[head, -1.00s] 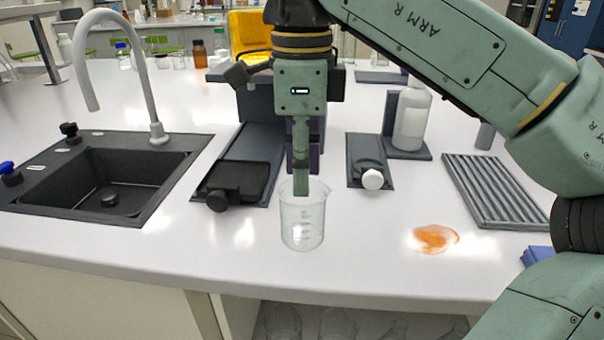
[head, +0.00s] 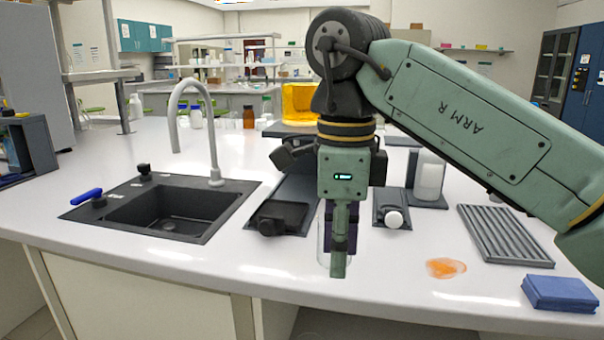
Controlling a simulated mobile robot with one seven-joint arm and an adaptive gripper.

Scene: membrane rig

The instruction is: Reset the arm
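My green gripper (head: 338,268) points straight down over the front middle of the white bench. Its fingers are seen edge-on, one behind the other, so their spacing is hidden. My arm, marked ARM R, reaches in from the right with its wrist raised. A clear glass beaker (head: 322,247) stands upright behind the fingers and is mostly hidden by them. I cannot tell whether the fingers touch it.
A black sink (head: 165,221) with a grey tap is left. Dark fixtures (head: 276,218) stand behind the gripper. Right are a white bottle (head: 430,175), a ridged rack (head: 505,235), an orange spill (head: 445,267) and folded blue cloths (head: 560,292). The front strip left of the gripper is clear.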

